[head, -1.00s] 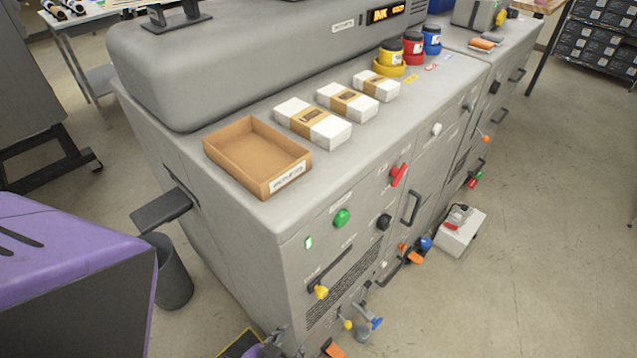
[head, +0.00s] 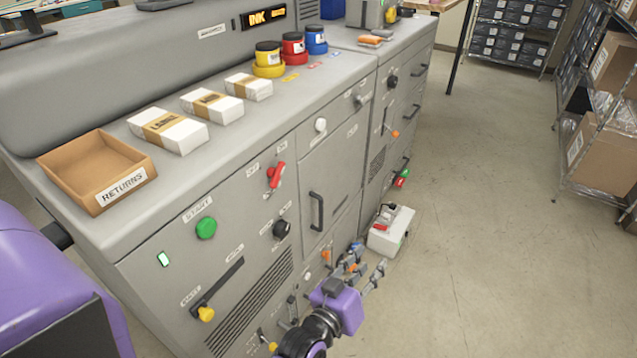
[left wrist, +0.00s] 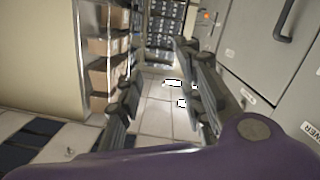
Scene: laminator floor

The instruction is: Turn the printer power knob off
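The printer (head: 330,160) is a long grey machine with its front panel facing the right of the head view. A red knob (head: 276,176) sits high on that panel, tilted, between small labels that seem to read OFF and ON. A black round knob (head: 282,229) is below it. My left gripper (head: 362,270) is low in front of the panel, below and right of both knobs, apart from them. In the left wrist view its two fingers (left wrist: 158,70) stand apart with nothing between them. My right gripper is in neither view.
A green start button (head: 206,228), a yellow-tipped lever (head: 205,313) and a dark door handle (head: 316,211) are on the panel. A white box (head: 391,232) stands on the floor beside the printer. The floor to the right is clear up to the shelves (head: 600,150).

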